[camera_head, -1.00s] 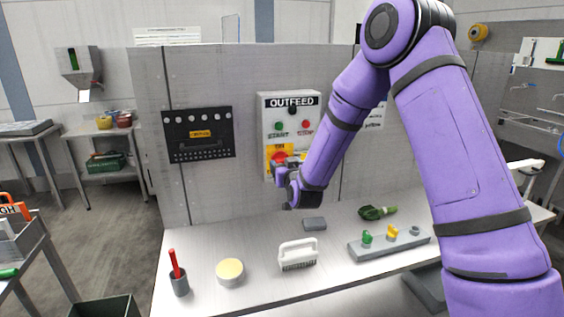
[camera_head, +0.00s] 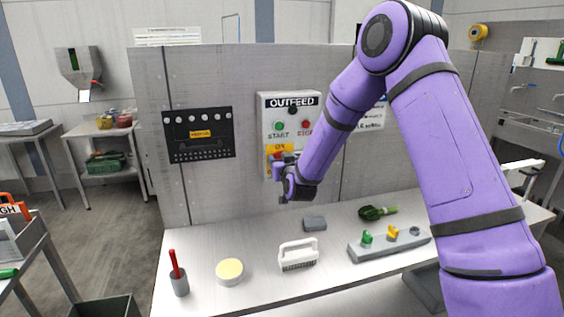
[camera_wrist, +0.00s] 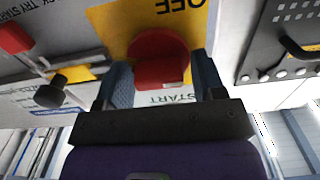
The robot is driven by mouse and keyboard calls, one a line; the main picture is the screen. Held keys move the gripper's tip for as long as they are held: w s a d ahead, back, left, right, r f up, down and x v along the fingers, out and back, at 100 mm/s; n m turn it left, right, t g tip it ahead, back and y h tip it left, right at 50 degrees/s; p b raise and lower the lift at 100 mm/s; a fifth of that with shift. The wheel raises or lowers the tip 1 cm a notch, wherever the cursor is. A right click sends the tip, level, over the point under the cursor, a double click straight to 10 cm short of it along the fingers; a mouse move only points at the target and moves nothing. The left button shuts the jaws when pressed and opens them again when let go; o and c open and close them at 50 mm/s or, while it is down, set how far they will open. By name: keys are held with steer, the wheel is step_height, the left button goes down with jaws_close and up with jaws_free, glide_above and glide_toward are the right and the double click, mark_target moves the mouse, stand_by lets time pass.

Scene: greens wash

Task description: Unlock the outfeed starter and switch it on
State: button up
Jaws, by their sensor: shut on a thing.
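The outfeed starter (camera_head: 264,112) is a pale box on the grey partition, with a green START button (camera_head: 280,126), a red STOP button (camera_head: 305,125) and a dark lamp above them. Its yellow switch plate (camera_wrist: 115,22), marked OFF, and red rotary handle (camera_wrist: 158,58) fill the middle of the wrist view. My gripper (camera_wrist: 164,82) is shut on the red handle, one finger at each side. In the head view my gripper (camera_head: 284,168) is in front of the starter's lower part and hides most of the handle. I cannot make out a padlock on the handle.
A black board (camera_head: 198,150) with several hooks is left of the starter. On the bench (camera_head: 205,238) are a white brush (camera_head: 297,255), a grey block (camera_head: 314,224), a round yellow-topped tub (camera_head: 229,272), a red-handled tool in a cup (camera_head: 180,286), and a grey rack (camera_head: 405,244) with green and yellow pieces.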

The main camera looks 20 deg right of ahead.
steer(key=shift+m, duration=0.3)
steer(key=m, duration=0.3)
steer(key=shift+d+m, duration=0.15)
steer(key=shift+m, duration=0.15)
steer(key=m, duration=0.4)
steer(key=shift+d+f+m, duration=0.1)
steer(key=shift+m, duration=0.2)
steer(key=m, duration=0.4)
steer(key=shift+d+f+m, duration=0.1)
steer(key=shift+m, duration=0.2)
steer(key=shift+f+m, duration=0.15)
steer(key=shift+m, duration=2.05)
steer(key=o, duration=0.6)
steer(key=shift+c, duration=0.2)
steer(key=shift+s, duration=0.1)
